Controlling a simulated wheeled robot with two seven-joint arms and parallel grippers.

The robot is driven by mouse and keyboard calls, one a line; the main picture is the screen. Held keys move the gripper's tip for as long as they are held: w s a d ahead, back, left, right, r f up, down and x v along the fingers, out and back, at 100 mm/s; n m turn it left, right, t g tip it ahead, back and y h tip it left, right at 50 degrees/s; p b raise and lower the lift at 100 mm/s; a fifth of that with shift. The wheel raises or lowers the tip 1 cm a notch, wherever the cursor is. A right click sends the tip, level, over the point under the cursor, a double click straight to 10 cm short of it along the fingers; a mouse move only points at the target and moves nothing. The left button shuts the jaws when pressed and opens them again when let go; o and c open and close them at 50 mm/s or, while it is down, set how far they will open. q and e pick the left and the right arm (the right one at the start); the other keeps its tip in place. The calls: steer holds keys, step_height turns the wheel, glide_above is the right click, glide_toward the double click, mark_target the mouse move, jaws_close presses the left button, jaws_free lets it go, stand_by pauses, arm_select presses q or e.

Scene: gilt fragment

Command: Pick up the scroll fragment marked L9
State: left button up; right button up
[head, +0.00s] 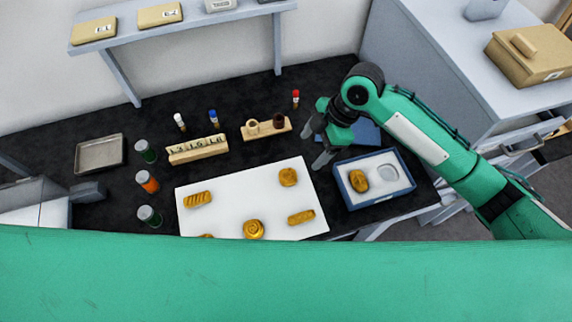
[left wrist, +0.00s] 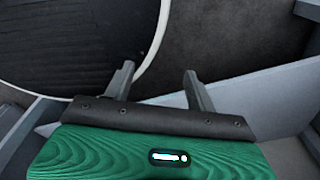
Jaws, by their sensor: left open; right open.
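Several gold fragments lie on a white sheet (head: 225,212): a ribbed one (head: 197,199) at left, a rounded one (head: 288,177) at upper right, a spiral one (head: 253,229) at the front and a long one (head: 301,217) at right. Another (head: 205,236) is mostly hidden by a green surface at the bottom. One gold piece (head: 358,180) sits in the left recess of a blue-edged tray (head: 347,204). I cannot read an L9 mark on any. My right gripper (head: 314,147) is open and empty beyond the sheet's upper right corner. My left gripper (left wrist: 159,70) is open and empty, away from the fragments.
Three capped jars (head: 148,182), a lettered wooden block (head: 197,150), a wooden holder (head: 266,128) and small vials stand behind and left of the sheet. A grey tray (head: 99,153) lies at left. A shelf (head: 180,24) is above; a grey cabinet (head: 440,75) is at right.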

steer(key=p, duration=0.2)
glide_above(290, 174)
steer(key=d, duration=0.3)
steer(key=f, duration=0.6)
steer(key=shift+w+a+f, duration=0.2)
steer(key=shift+f, duration=0.1)
steer(key=shift+a+f, duration=0.1)
steer(key=shift+f, duration=0.2)
steer(key=shift+s+a+f+p, duration=0.1)
steer(key=shift+a+f+p, duration=0.2)
steer(key=shift+f+p, duration=0.2)
steer(key=p+x, duration=0.1)
steer(key=x, duration=0.2)
steer(key=shift+f+p, duration=0.2)
steer(key=shift+p, duration=0.1)
steer(key=shift+a+f, duration=0.2)
steer(key=shift+f, duration=0.25)
steer(key=c, duration=1.1)
